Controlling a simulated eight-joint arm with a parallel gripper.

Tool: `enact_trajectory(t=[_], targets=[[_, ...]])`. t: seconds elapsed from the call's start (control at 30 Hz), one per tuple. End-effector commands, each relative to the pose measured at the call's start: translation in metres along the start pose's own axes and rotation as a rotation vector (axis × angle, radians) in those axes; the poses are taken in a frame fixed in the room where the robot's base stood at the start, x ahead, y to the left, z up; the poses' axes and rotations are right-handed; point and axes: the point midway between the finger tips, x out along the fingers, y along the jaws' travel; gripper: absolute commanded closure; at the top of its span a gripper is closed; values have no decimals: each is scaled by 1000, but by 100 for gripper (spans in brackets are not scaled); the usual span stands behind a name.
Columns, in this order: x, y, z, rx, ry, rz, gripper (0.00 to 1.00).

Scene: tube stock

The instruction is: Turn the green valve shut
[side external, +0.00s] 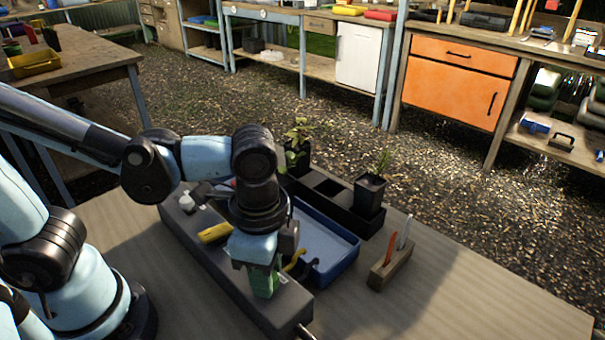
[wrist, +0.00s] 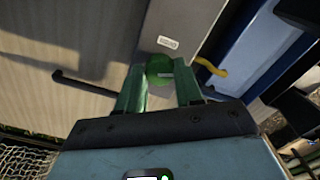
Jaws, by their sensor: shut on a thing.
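The green valve (wrist: 159,66) shows in the wrist view as a round green knob on the grey box (wrist: 185,30), beside a small white label. My gripper (wrist: 159,82) has green fingers, one on each side of the knob, and is shut on it. In the side external view my gripper (side external: 264,284) points down at the near end of the long grey box (side external: 205,255). There the fingers and wrist hide the knob, and I cannot tell its turn angle.
A yellow handle (side external: 214,233) and a white knob (side external: 187,203) sit farther along the box. A blue tray (side external: 325,243), a black planter (side external: 340,212) with potted plants and a wooden tool block (side external: 390,268) stand to the right. The table's right front is clear.

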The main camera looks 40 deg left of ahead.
Motion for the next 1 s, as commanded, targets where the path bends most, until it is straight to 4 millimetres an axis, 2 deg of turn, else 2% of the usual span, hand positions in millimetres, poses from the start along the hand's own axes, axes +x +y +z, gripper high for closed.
enact_trajectory(t=[0.2,0.5,1.0], targets=[[0,0,-1,172,4,-2,95],[0,0,-1,325,5,-2,95],[0,0,-1,380,6,-2,95]])
